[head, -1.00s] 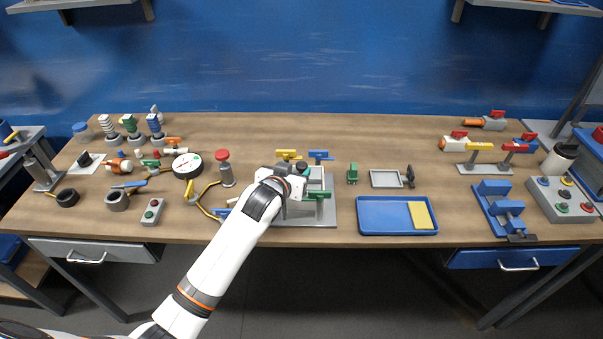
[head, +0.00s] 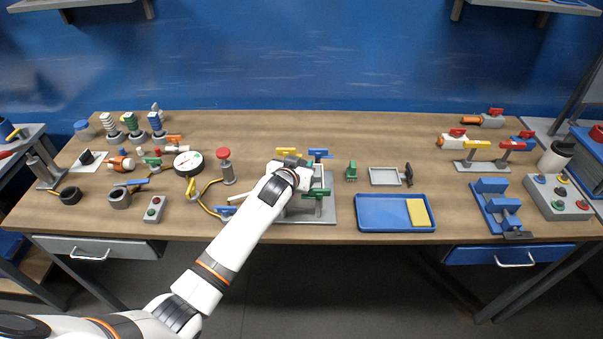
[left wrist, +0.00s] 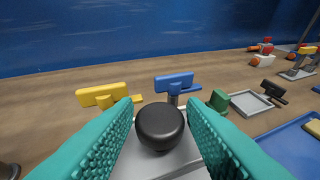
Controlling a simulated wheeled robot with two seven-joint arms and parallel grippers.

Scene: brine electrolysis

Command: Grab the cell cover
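The cell cover (left wrist: 172,160) is a light grey block or plate with a round black knob (left wrist: 160,126) on top, seen in the left wrist view. The teal fingers of my left gripper (left wrist: 160,112) stand on both sides of the knob, with what looks like a narrow gap on each side. In the head view my left gripper (head: 291,163) is over the cell stand (head: 325,212) and hides the knob. My right gripper is not in view.
Yellow (head: 286,152), blue (head: 318,153) and green (head: 318,194) handles stand close around the cell. A blue tray (head: 380,214) with a yellow pad (head: 418,212) and a grey tray (head: 384,176) lie to the right. A red-topped post (head: 225,165) stands to the left.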

